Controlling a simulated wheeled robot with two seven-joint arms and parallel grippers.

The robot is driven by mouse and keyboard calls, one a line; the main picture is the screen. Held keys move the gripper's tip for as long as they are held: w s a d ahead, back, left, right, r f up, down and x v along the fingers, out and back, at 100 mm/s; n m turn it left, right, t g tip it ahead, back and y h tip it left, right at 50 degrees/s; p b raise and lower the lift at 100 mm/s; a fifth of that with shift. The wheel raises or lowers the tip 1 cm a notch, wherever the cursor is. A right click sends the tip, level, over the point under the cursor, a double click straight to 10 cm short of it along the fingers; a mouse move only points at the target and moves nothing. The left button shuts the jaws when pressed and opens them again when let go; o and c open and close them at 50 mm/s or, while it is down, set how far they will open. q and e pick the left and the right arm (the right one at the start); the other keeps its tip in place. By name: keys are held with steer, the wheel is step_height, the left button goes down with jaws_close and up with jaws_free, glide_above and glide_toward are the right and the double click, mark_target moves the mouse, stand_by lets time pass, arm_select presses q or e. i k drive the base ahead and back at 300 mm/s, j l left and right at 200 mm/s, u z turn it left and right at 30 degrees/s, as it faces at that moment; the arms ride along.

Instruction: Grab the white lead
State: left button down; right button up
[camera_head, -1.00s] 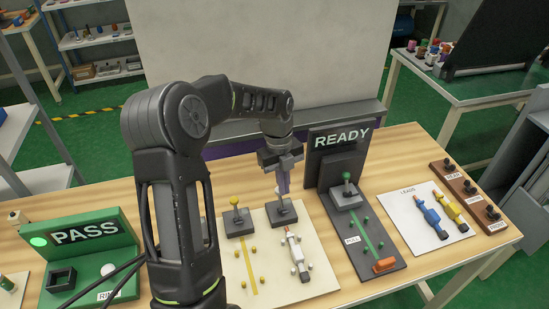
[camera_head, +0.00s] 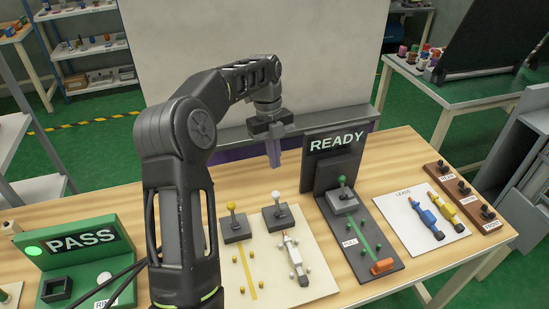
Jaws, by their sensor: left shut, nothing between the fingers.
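The white lead (camera_head: 296,259) lies on the cream board (camera_head: 318,283), among several small white pegs, in front of a grey block with a white-knobbed lever (camera_head: 277,205). My left gripper (camera_head: 274,160) is shut and empty, pointing down. It hangs above and behind the white-knobbed lever, apart from it and from the white lead. The blue lead (camera_head: 426,220) and yellow lead (camera_head: 446,207) lie on the white LEADS sheet (camera_head: 401,226) at the right. My right gripper is not in view.
A grey board with a green lever (camera_head: 342,190) and an orange block (camera_head: 382,267) stands before the READY sign (camera_head: 337,142). A yellow-knobbed lever (camera_head: 232,213) is beside the white one. A brown strip with black knobs (camera_head: 465,192) lies far right.

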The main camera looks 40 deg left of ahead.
mark_target(296, 261)
steer(key=k+l, duration=0.75)
steer(key=l, duration=0.2)
